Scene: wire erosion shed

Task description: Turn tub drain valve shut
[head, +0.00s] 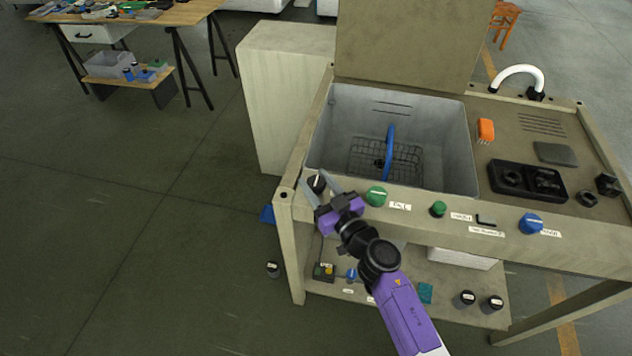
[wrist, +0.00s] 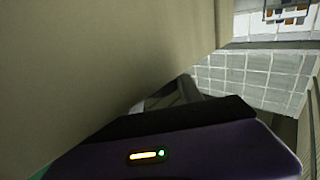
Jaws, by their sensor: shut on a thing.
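My gripper (head: 314,178) is shut on this knob, one grey finger on each side. The grey tub (head: 340,125) is behind the panel, with a wire basket (head: 410,157) and a blue handle (head: 389,150) inside. In the wrist view, my dark gripper parts (wrist: 185,95) show against a beige surface; the knob is hidden there.
A green knob (head: 376,195), a smaller green knob (head: 438,209) and a blue knob (head: 531,223) line the panel to the right. A lower shelf (head: 400,300) holds small items. A workbench (head: 150,18) stands at the back left. The floor to the left is mostly clear.

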